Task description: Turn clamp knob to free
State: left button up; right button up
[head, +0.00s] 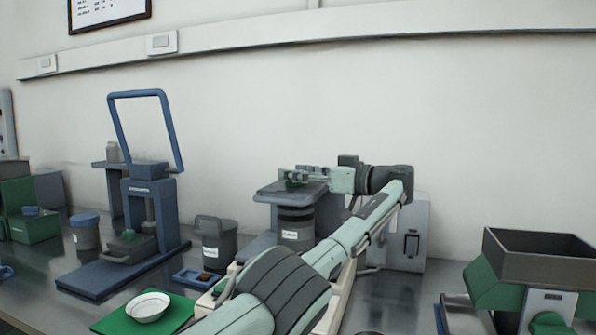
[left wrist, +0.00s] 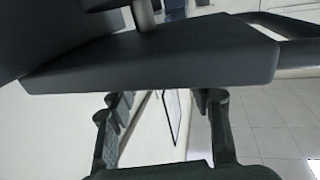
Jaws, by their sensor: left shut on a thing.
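My left gripper (head: 300,175) is at the top of a device with a dark cylindrical stack (head: 296,228) under a grey-blue top plate (head: 272,194). Its arm reaches in from the bottom of the head view and bends back to the left. In the left wrist view its two fingers (left wrist: 162,98) stand apart, reaching up to a dark plate (left wrist: 190,58) with a short metal rod (left wrist: 145,15) above it. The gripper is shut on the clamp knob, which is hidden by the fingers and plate. My right gripper is not in view.
A blue press (head: 150,205) with a tall loop handle stands to the left. Dark lidded jars (head: 215,245), a white bowl (head: 148,307) on a green mat (head: 105,324) and a blue tray (head: 190,274) are in front. A green hopper machine (head: 545,250) is at right.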

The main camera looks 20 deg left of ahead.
pick_arm(q)
jog(key=o, duration=1.2)
jog(key=shift+a, duration=0.1)
jog(key=shift+c, duration=0.2)
jog(key=v, duration=0.7)
jog(key=shift+d, duration=0.3)
